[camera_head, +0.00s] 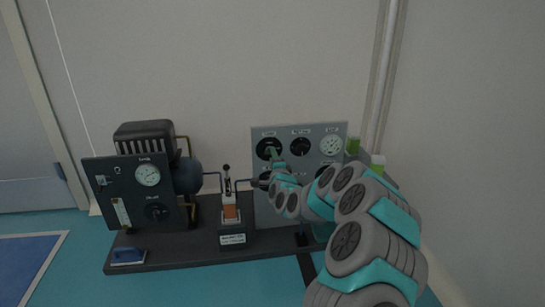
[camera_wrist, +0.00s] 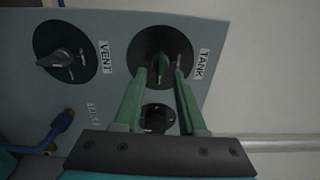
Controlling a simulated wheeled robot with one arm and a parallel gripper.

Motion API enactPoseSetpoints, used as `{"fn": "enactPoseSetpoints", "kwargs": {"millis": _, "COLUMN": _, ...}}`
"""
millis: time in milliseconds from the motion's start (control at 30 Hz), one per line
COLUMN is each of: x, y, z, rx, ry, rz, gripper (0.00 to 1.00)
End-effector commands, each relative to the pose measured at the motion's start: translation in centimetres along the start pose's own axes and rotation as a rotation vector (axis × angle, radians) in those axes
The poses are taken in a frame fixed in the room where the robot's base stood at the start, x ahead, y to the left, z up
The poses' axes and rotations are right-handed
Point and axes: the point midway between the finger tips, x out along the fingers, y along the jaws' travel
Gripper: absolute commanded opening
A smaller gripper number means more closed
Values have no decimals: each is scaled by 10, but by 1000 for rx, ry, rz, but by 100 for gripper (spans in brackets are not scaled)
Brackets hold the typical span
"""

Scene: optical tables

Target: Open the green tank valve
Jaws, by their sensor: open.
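The tank valve is a round black dial with a dark green handle (camera_wrist: 161,64) on a grey panel, beside a TANK label in the wrist view. My gripper (camera_wrist: 160,76) is open. Its two green fingers reach toward the dial, one on each side of the handle, with a gap left and right of it. I cannot tell how deep the fingertips reach over the handle. In the head view my gripper (camera_head: 271,154) is at the panel's upper left dial (camera_head: 266,146) and partly covers it.
A VENT knob (camera_wrist: 66,57) sits left of the tank dial in the wrist view. A smaller black dial (camera_wrist: 157,117) shows between my fingers. In the head view a compressor unit (camera_head: 148,140) and a black gauge box (camera_head: 120,196) stand left on the dark base (camera_head: 180,251).

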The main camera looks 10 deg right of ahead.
Motion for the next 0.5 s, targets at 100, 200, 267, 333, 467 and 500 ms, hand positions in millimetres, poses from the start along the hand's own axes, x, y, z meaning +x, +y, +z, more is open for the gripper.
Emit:
{"fn": "enactPoseSetpoints", "kwargs": {"millis": 100, "x": -16, "y": 0, "z": 0, "rx": 4, "ry": -1, "rz": 3, "gripper": 40}}
{"fn": "enactPoseSetpoints", "kwargs": {"millis": 200, "x": -29, "y": 1, "z": -1, "rx": 3, "ry": 0, "rz": 5, "gripper": 40}}
{"fn": "enactPoseSetpoints", "kwargs": {"millis": 267, "x": -37, "y": 1, "z": 0, "rx": 3, "ry": 0, "rz": 5, "gripper": 40}}
{"fn": "enactPoseSetpoints", "kwargs": {"millis": 333, "x": -45, "y": 0, "z": 0, "rx": 2, "ry": 0, "rz": 3, "gripper": 40}}
{"fn": "enactPoseSetpoints", "kwargs": {"millis": 467, "x": -56, "y": 1, "z": 0, "rx": 1, "ry": -2, "rz": 5, "gripper": 40}}
{"fn": "enactPoseSetpoints", "kwargs": {"millis": 500, "x": -59, "y": 1, "z": 1, "rx": 2, "ry": -2, "rz": 5, "gripper": 40}}
